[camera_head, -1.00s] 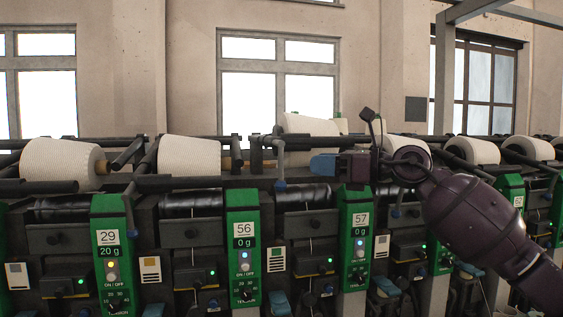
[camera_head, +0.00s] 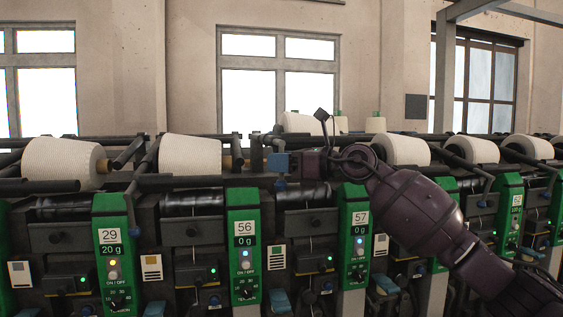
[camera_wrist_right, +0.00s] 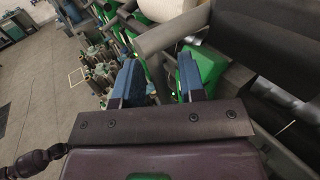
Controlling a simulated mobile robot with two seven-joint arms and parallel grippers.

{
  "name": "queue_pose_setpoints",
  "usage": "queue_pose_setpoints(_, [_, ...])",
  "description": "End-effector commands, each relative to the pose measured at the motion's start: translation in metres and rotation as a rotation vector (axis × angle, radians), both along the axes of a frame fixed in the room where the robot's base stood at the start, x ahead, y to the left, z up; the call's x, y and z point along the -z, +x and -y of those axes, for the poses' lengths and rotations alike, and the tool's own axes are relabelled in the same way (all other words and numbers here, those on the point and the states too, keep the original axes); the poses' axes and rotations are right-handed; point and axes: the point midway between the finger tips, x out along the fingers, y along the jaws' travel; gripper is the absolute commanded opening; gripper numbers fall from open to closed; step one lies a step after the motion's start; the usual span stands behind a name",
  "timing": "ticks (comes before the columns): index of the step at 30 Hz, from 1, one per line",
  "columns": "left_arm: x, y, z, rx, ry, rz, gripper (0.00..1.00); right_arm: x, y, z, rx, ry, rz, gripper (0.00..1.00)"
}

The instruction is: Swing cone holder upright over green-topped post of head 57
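Head 57 is marked by the green-topped post (camera_head: 355,218) with a "57" label, right of the "56" post. The cone holder (camera_head: 256,153) of head 57 appears as dark bars left of my gripper; its far part is hidden behind my gripper, and I cannot tell its exact tilt. My right gripper (camera_head: 281,163) reaches in from the right, its blue fingers at the holder's bars. My left gripper is not in view.
White cones sit on neighbouring heads, at left (camera_head: 190,155) and right (camera_head: 401,149). The green post of head 56 (camera_head: 243,225) stands left of head 57. Dark rails run along the machine top. Open floor (camera_wrist_right: 35,100) shows in the right wrist view.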

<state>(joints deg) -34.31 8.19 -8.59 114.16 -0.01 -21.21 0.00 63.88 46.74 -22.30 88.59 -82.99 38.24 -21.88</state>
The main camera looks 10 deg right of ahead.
Motion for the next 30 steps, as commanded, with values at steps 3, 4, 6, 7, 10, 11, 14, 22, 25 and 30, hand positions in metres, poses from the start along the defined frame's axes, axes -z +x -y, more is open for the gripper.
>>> queue_pose_setpoints(3, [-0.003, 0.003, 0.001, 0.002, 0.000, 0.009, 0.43, 0.000, 0.000, 0.000, 0.000, 0.000, 0.000, 0.19])
queue_pose_setpoints(4, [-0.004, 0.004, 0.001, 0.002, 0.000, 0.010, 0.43, 0.000, 0.000, 0.000, 0.000, 0.000, 0.000, 0.14])
queue_pose_setpoints(6, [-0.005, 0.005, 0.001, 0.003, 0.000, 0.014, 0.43, 0.000, 0.000, 0.000, 0.000, 0.000, 0.000, 0.04])
queue_pose_setpoints(7, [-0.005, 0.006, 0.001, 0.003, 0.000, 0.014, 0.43, 0.000, 0.000, 0.000, 0.000, 0.000, 0.000, 0.00])
queue_pose_setpoints(10, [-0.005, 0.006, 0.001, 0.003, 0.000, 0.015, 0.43, 0.000, 0.000, 0.000, 0.000, 0.000, 0.000, 0.00])
queue_pose_setpoints(11, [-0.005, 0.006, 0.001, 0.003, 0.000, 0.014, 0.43, 0.000, 0.000, 0.000, 0.000, 0.000, 0.000, 0.00])
queue_pose_setpoints(14, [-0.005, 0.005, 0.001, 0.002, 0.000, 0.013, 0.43, 0.000, 0.000, 0.000, 0.000, 0.000, 0.000, 0.00])
queue_pose_setpoints(22, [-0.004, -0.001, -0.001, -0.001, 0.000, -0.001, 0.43, -0.003, -0.001, 0.002, 0.001, -0.044, 0.002, 0.00])
queue_pose_setpoints(25, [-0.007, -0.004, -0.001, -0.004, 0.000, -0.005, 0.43, -0.005, -0.001, 0.004, 0.001, -0.092, 0.002, 0.00])
queue_pose_setpoints(30, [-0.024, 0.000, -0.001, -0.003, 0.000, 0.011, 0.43, -0.007, -0.001, 0.009, 0.002, -0.214, 0.003, 0.00])
